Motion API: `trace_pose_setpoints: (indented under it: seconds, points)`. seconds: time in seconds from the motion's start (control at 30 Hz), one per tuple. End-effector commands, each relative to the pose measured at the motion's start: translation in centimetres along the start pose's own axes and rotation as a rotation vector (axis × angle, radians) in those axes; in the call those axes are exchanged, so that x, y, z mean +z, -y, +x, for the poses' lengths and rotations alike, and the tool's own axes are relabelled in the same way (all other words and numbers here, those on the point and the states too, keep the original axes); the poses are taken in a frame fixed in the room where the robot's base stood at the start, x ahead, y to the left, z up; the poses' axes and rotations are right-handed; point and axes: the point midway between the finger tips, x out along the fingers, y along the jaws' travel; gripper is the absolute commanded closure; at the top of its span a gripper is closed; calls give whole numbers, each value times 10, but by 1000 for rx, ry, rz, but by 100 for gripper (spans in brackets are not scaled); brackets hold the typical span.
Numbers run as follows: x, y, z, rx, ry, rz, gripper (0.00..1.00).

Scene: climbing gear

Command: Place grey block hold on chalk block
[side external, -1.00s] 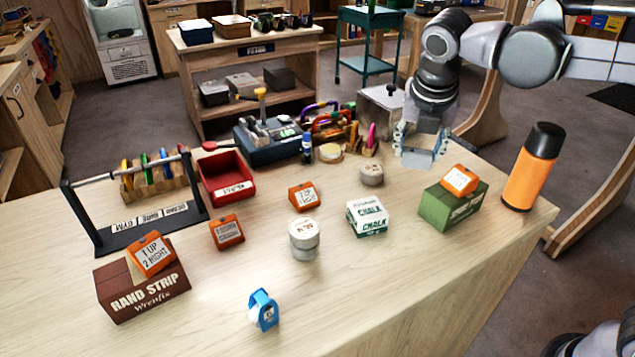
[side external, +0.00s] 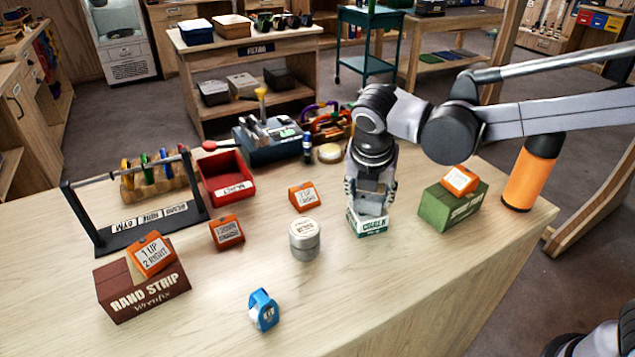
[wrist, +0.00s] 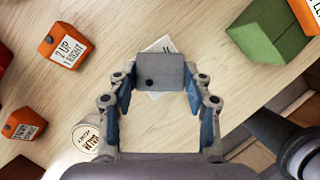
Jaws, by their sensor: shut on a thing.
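My gripper (side external: 370,207) is shut on the grey block hold (wrist: 160,71), with a finger on each side of it. The hold is a plain grey block with a dark round hole. In the side view my gripper is upright, directly over the white and green chalk block (side external: 368,227), and covers its top.
A green block (side external: 452,207) with an orange tag stands to the right, near an orange bottle (side external: 531,175). A round tin (side external: 304,240) and an orange block (side external: 303,196) stand to the left. A red bin (side external: 227,178) is farther left. The front table is mostly clear.

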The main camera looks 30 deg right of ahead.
Motion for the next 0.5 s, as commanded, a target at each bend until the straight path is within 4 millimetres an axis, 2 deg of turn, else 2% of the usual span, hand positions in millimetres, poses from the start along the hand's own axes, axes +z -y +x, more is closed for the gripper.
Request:
trace_pose_setpoints:
  seconds: [0.37, 0.4, 0.47, 0.5]
  points:
    - [-1, 0, 3, 0, 0, 0, 81]
    - [-1, 0, 4, 0, 0, 0, 47]
    - [-1, 0, 3, 0, 0, 0, 30]
    - [-1, 0, 3, 0, 0, 0, 27]
